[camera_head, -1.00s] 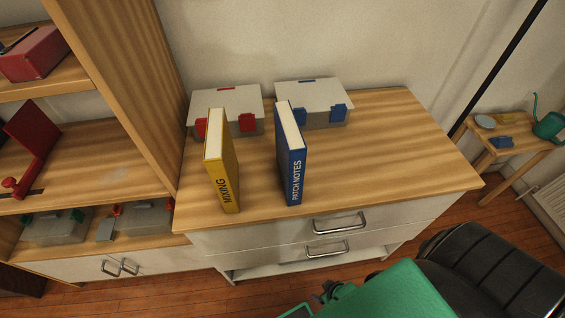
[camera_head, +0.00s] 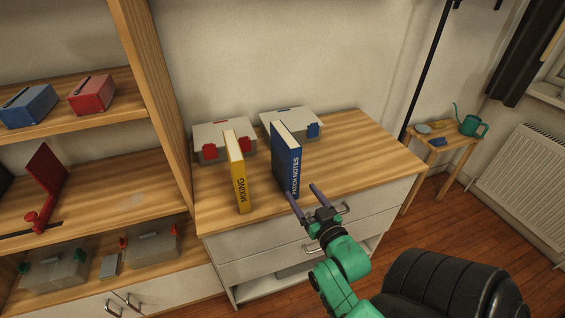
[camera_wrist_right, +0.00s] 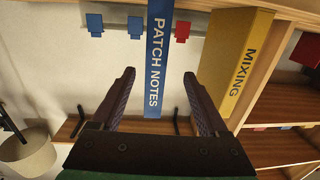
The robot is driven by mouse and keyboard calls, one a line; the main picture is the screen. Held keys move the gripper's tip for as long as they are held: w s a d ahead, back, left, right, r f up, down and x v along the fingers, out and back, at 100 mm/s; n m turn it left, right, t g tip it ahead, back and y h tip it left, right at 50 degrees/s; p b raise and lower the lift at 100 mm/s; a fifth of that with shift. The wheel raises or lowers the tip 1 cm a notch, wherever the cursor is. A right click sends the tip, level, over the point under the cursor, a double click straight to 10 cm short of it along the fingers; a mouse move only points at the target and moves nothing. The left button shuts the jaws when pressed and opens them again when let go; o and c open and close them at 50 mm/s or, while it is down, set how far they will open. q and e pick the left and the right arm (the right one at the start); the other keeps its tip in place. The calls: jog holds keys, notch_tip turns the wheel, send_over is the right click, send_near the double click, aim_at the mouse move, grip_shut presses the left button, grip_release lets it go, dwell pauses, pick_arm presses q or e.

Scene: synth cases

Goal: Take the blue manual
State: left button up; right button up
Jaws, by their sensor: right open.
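The blue manual (camera_head: 287,161), marked PATCH NOTES, stands upright on the wooden cabinet top (camera_head: 345,150), its spine facing the front edge. My right gripper (camera_head: 301,190) is open and empty at the front edge of the top, its fingers pointing at the lower part of the spine. In the right wrist view the blue spine (camera_wrist_right: 157,50) shows in the gap between the open fingers (camera_wrist_right: 159,76), with space on both sides. Whether the fingertips reach past the spine I cannot tell. My left gripper is out of view.
A yellow MIXING manual (camera_head: 238,172) stands upright to the left of the blue one, with a gap between. Two grey cases, one with red latches (camera_head: 222,142) and one with blue (camera_head: 298,122), sit behind. A shelf unit (camera_head: 150,75) rises at left. The top's right side is clear.

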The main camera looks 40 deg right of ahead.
aim_at(284, 157)
jog(key=shift+w+d+r, duration=0.2)
jog(key=shift+d+r, duration=0.1)
jog(key=shift+r, duration=0.25)
jog(key=shift+w+d+r, duration=0.2)
jog(key=shift+d+r, duration=0.1)
jog(key=shift+r, duration=0.25)
jog(key=p+x, duration=0.1)
jog(key=x, duration=0.3)
jog(key=p+x, duration=0.1)
jog(key=x, duration=0.3)
jog(key=p+x, duration=0.1)
jog(key=x, duration=0.3)
jog(key=shift+w+r, duration=0.35)
jog(key=shift+w, duration=0.05)
jog(key=shift+w+f, duration=0.25)
jog(key=shift+w, duration=0.1)
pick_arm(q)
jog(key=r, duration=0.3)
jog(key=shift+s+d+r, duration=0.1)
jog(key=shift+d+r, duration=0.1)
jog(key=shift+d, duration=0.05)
pick_arm(e)
jog(key=shift+s+r, duration=0.1)
grip_shut()
